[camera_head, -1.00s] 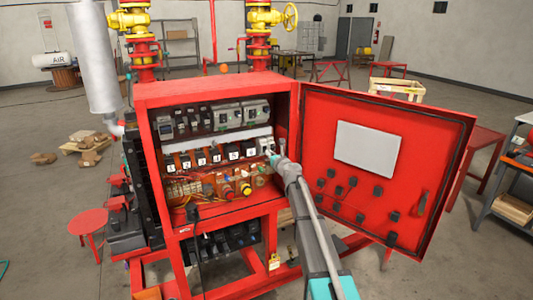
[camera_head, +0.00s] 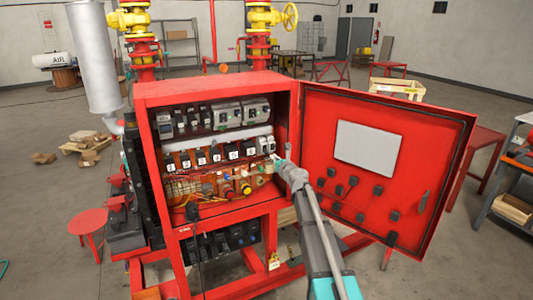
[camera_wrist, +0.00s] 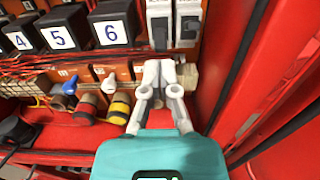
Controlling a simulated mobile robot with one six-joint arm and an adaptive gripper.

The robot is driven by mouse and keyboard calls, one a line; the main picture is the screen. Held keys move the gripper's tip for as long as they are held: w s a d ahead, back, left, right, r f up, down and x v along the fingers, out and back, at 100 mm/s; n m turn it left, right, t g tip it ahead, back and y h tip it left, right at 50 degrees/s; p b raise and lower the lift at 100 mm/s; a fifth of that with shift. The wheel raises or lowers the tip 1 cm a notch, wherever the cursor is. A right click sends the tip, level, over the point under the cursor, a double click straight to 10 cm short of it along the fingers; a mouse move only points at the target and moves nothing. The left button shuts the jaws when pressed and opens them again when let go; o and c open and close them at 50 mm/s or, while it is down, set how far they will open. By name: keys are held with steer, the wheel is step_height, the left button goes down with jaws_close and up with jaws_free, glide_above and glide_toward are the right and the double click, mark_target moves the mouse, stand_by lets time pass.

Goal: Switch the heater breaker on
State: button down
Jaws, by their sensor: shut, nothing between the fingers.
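Two pale breakers with dark levers stand side by side at the right end of the relay row, one left (camera_wrist: 159,22) and one right (camera_wrist: 188,22). They also show in the head view (camera_head: 265,145). Their upright labels are cut off or too small to read surely, so I cannot tell which is the heater breaker. The left lever (camera_wrist: 160,38) hangs lower in the picture than the right lever (camera_wrist: 189,27). My gripper (camera_wrist: 160,68) is shut and empty, its tips just below the left breaker's lever. Contact is unclear. In the head view my gripper (camera_head: 275,158) is at the cabinet's right side.
The red cabinet (camera_head: 215,88) is open, its door (camera_head: 400,130) swung right beside my arm. Numbered black relays (camera_wrist: 112,25) sit left of the breakers. Coloured knobs (camera_wrist: 118,108) and wiring lie below. The red side wall (camera_wrist: 245,70) is close on the right.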

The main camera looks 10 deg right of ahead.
steer(key=shift+v, duration=1.35)
steer(key=shift+f, duration=0.1)
steer(key=s+a+f+n+g+y+b, duration=0.15)
steer(key=s+a+f+n+g, duration=0.3)
steer(key=s+f+n, duration=0.45)
steer(key=s+a+f+n+g+y+b, duration=0.1)
steer(key=s+a+f+n+g+b, duration=0.3)
steer(key=s+f+n, duration=0.5)
steer(key=s+d+f+n+g+h+b, duration=0.1)
steer(key=s+d+f+n+g+h, duration=0.1)
steer(key=s, duration=0.6)
steer(key=s+d+f+n+g+h+b, duration=0.1)
steer(key=s+d+f+n+g+h, duration=0.2)
steer(key=s+n, duration=0.4)
steer(key=s+d+f+n+g+h+b, duration=0.1)
steer(key=s+d+f+n+g+h, duration=0.1)
steer(key=s, duration=0.7)
step_height(320, 180, down, 2)
steer(key=n+g+h, duration=0.1)
steer(key=n, duration=0.2)
steer(key=shift+d+g, duration=0.35)
steer(key=shift+f, duration=0.15)
